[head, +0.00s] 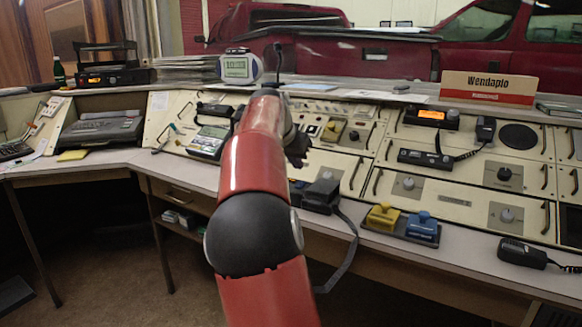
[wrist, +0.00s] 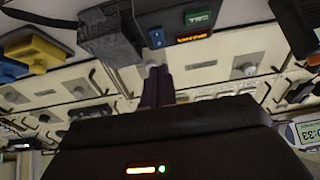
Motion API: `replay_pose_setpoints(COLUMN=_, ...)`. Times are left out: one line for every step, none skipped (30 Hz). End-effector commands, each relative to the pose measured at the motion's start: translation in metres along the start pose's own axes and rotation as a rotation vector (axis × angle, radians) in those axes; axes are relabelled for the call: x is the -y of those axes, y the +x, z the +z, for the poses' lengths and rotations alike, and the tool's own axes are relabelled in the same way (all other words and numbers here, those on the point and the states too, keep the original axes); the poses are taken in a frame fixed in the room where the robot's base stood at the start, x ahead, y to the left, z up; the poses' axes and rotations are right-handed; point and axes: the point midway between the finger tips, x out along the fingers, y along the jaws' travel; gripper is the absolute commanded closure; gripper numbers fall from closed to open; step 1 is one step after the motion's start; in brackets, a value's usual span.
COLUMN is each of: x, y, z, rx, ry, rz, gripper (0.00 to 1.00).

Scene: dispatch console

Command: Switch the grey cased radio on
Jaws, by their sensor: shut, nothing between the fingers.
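The grey cased radio (head: 322,194) sits on the desk ledge in front of the sloping panel, with a handset and a dark strap at its side. In the wrist view the radio (wrist: 175,28) is at the top, seen close. Its face shows a blue rocker switch (wrist: 156,38), a green label (wrist: 198,18) and a small orange-lit display (wrist: 193,38). I cannot tell the rocker's position. My gripper (wrist: 155,72) is shut and empty, its tips pointing toward the radio's face near the rocker, contact unclear. In the head view my gripper (head: 297,152) is partly hidden by my arm.
Yellow (head: 382,216) and blue (head: 422,225) units stand right of the radio. An orange-lit radio (head: 432,117) and a handset (head: 523,253) are farther right. A device with a screen (head: 208,141) lies left of my arm. The ledge far left is partly clear.

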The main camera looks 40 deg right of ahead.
Motion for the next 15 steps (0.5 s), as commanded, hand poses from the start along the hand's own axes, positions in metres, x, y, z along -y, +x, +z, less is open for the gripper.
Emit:
replay_pose_setpoints(x=-0.004, y=-0.008, z=-0.001, rx=-0.001, ry=0.000, rz=-0.004, gripper=1.00)
replay_pose_setpoints(x=-0.002, y=-0.013, z=0.003, rx=0.001, ry=-0.002, rz=-0.005, gripper=1.00)
replay_pose_setpoints(x=-0.001, y=-0.020, z=0.005, rx=0.001, ry=-0.004, rz=-0.006, gripper=1.00)
replay_pose_setpoints(x=-0.001, y=-0.025, z=0.006, rx=0.000, ry=-0.004, rz=-0.005, gripper=1.00)
replay_pose_setpoints(x=-0.001, y=-0.030, z=0.007, rx=0.001, ry=-0.003, rz=-0.005, gripper=1.00)
replay_pose_setpoints(x=-0.001, y=-0.038, z=0.009, rx=0.000, ry=-0.003, rz=-0.006, gripper=1.00)
replay_pose_setpoints(x=-0.001, y=-0.043, z=0.010, rx=-0.001, ry=-0.003, rz=-0.005, gripper=1.00)
replay_pose_setpoints(x=-0.001, y=-0.049, z=0.012, rx=0.000, ry=-0.004, rz=-0.005, gripper=1.00)
replay_pose_setpoints(x=-0.001, y=-0.057, z=0.014, rx=0.000, ry=-0.004, rz=-0.006, gripper=1.00)
replay_pose_setpoints(x=-0.001, y=-0.062, z=0.015, rx=0.000, ry=-0.003, rz=-0.005, gripper=1.00)
replay_pose_setpoints(x=-0.001, y=-0.067, z=0.016, rx=0.000, ry=-0.003, rz=-0.005, gripper=1.00)
replay_pose_setpoints(x=-0.001, y=-0.074, z=0.018, rx=0.000, ry=-0.004, rz=-0.006, gripper=1.00)
replay_pose_setpoints(x=-0.002, y=-0.078, z=0.019, rx=0.000, ry=-0.003, rz=-0.005, gripper=1.00)
replay_pose_setpoints(x=-0.002, y=-0.083, z=0.020, rx=0.000, ry=-0.003, rz=-0.004, gripper=1.00)
replay_pose_setpoints(x=-0.001, y=-0.087, z=0.021, rx=0.000, ry=-0.003, rz=-0.004, gripper=1.00)
